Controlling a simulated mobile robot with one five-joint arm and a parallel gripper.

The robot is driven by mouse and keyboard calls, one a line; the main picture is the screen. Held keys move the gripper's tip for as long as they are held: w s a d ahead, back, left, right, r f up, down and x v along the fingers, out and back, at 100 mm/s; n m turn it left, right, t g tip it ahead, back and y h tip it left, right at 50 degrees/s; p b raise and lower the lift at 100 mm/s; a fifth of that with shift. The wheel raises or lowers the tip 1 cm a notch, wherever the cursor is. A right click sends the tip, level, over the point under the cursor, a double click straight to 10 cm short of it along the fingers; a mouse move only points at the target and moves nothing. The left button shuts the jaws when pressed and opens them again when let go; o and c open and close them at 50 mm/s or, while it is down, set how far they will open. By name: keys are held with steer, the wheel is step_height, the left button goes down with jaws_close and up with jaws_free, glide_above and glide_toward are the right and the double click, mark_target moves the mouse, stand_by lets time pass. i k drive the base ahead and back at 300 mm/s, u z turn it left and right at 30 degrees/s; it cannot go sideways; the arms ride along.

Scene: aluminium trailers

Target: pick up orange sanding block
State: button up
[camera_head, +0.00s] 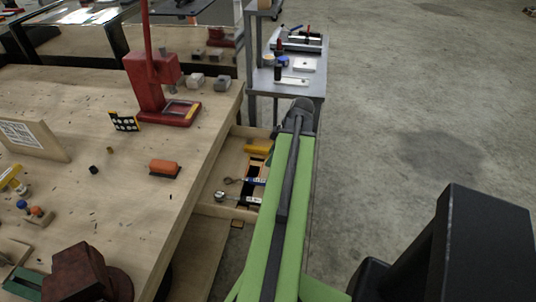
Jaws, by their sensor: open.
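The orange sanding block (164,167) lies on the wooden workbench top (120,215), near the middle of the part in view. It has an orange upper body and a dark underside. My green arm link reaches up from the bottom of the picture, to the right of the bench edge and apart from the block. A dark rounded end shows at the far end of this link, but no gripper fingers can be made out. Nothing touches the block.
A red press stand (170,115) stands behind the block. A dark red vise-like tool (85,275) sits at the front left. An open drawer (227,180) with tools juts out beside my arm. A grey cart (290,85) stands behind. Bench around the block is mostly clear.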

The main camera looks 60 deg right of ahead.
mark_target(166, 169)
steer(key=k, duration=1)
